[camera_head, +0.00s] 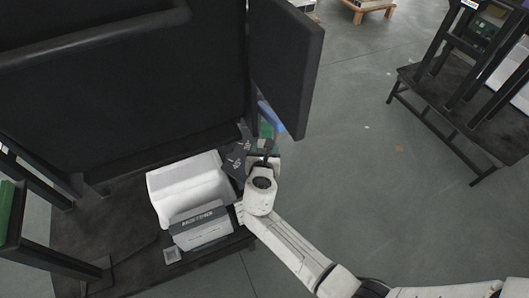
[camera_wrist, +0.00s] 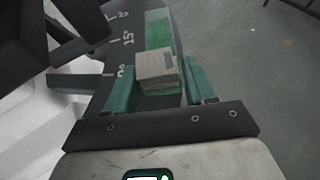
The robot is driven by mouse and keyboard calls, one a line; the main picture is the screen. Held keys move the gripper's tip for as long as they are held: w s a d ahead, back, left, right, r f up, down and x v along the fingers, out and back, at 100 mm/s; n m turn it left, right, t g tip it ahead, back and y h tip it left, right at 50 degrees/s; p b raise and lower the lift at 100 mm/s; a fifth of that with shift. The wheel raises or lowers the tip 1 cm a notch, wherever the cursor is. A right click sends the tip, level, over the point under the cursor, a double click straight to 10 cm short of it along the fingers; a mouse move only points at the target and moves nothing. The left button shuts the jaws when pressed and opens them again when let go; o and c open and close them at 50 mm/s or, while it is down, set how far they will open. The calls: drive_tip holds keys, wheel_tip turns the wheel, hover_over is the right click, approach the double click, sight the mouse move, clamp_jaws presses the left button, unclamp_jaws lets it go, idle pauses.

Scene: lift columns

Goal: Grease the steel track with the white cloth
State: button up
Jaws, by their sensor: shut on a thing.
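My gripper (camera_head: 264,150) reaches over the right edge of the dark bench, beside a dark plate with white marks. In the wrist view, its two teal fingers (camera_wrist: 158,78) are shut on a small whitish, block-shaped folded cloth (camera_wrist: 155,64). Just beyond the cloth, a narrow strip, grey at the far end and green nearer, runs away along the marked plate (camera_wrist: 118,55); it looks like the steel track (camera_wrist: 158,30). The cloth hides its near end, and I cannot tell whether the cloth touches it. In the head view my gripper mostly hides the cloth.
A white bin (camera_head: 180,185) and a grey labelled box (camera_head: 200,222) stand left of my gripper on the dark bench (camera_head: 130,240). A large black panel (camera_head: 285,60) rises just beyond my gripper. Open grey floor (camera_head: 400,220) lies right, with another dark rack (camera_head: 450,110) beyond.

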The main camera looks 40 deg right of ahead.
drive_tip(key=shift+w+d+f, duration=0.1)
drive_tip(key=shift+w+d, duration=1.65)
drive_tip(key=shift+d, duration=0.05)
drive_tip(key=shift+w, duration=0.1)
drive_tip(key=shift+w+d+b, duration=0.3)
drive_tip(key=shift+w+d, duration=0.4)
drive_tip(key=shift+d, duration=0.1)
drive_tip(key=shift+w+d+r, duration=0.2)
drive_tip(key=shift+w+r, duration=0.05)
drive_tip(key=shift+w, duration=0.05)
